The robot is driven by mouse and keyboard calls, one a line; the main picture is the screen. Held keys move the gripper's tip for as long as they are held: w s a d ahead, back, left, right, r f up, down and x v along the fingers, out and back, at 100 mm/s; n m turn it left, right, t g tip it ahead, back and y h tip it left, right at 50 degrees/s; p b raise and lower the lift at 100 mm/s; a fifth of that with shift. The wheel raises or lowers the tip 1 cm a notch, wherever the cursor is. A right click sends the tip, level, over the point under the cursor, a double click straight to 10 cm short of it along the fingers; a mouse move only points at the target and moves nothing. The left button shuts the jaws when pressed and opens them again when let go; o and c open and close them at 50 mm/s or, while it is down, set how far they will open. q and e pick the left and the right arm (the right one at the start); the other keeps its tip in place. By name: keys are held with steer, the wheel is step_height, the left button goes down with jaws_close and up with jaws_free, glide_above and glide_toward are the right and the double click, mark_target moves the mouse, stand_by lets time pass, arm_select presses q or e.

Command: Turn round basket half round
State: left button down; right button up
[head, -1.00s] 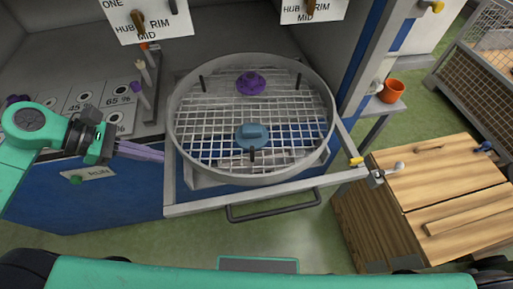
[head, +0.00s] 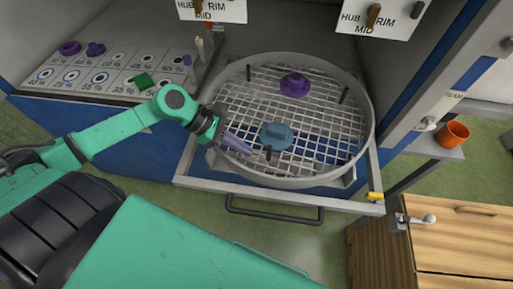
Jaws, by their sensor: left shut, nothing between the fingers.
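The round basket (head: 368,125) is a shallow grey metal ring with a wire-mesh floor, lying level on a pull-out frame. Several short dark posts stand in it, one at the back left (head: 248,73), one at the right (head: 343,95) and one at the front (head: 268,152). A purple knobbed piece (head: 294,85) sits toward the back of the mesh and a blue knobbed piece (head: 276,136) toward the front. My left gripper (head: 248,151) is shut and empty. Its fingers overlap the basket's front-left part, just left of the front post; contact is unclear. My right gripper is out of view.
A grey frame with a dark handle (head: 275,208) runs along the front. A wall rises right of the basket, with a shelf holding an orange cup (head: 453,134). A panel of percentage labels (head: 110,75) lies left. A wooden cabinet (head: 455,225) stands front right.

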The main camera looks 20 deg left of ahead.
arm_select(q)
steer(key=shift+w+d+r, duration=0.25)
steer(key=shift+d+r, duration=0.05)
steer(key=shift+d, duration=0.35)
steer(key=shift+w+d+p, duration=0.1)
steer(key=shift+d+p, duration=0.3)
steer(key=shift+w+d+f, duration=0.1)
steer(key=shift+d+f, duration=0.05)
steer(key=shift+d, duration=0.45)
